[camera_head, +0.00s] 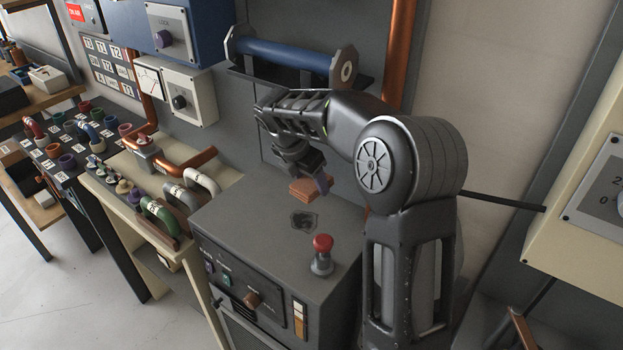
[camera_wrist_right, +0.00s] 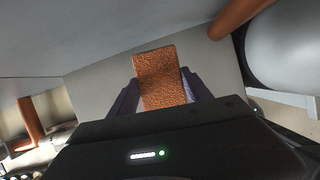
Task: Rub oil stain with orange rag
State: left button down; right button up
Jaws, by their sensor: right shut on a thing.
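The orange rag (camera_head: 307,190) is a small folded block at the back of the grey cabinet's top. My right gripper (camera_head: 312,180) is shut on it. In the right wrist view the rag (camera_wrist_right: 160,79) sits between the two fingers (camera_wrist_right: 158,95) and sticks out past them. The oil stain (camera_head: 304,221) is a dark irregular patch on the cabinet top, a little in front of the rag and apart from it. Whether the rag touches the cabinet top, I cannot tell. My left gripper is in neither view.
A red-topped knob (camera_head: 322,254) stands on the cabinet top (camera_head: 250,215) near the stain. A blue cylinder (camera_head: 282,54) on a bracket is on the wall behind my right arm. Copper pipes (camera_head: 399,50) run up the wall. Colored handles (camera_head: 159,214) stand on the bench at left.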

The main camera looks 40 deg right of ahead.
aim_at(295, 230)
jog(key=shift+f+b, duration=2.55)
jog(key=shift+f, duration=0.3)
jog(key=shift+f+b, duration=0.6)
jog(key=shift+f, duration=0.55)
jog(key=shift+a, duration=0.15)
jog(key=shift+s+a+r, duration=0.1)
jog(key=shift+s+a, duration=0.2)
jog(key=shift+a, duration=0.55)
jog(key=shift+s+a+r, duration=0.1)
jog(key=shift+s+a, duration=0.15)
jog(key=shift+a, duration=0.7)
jog(key=shift+a, duration=0.15)
jog(key=shift+s+a+f, duration=0.1)
jog(key=shift+s+a, duration=0.2)
jog(key=shift+a, duration=0.6)
jog(key=shift+s+a+f, duration=0.1)
jog(key=shift+s+a, duration=0.2)
jog(key=shift+a, duration=0.6)
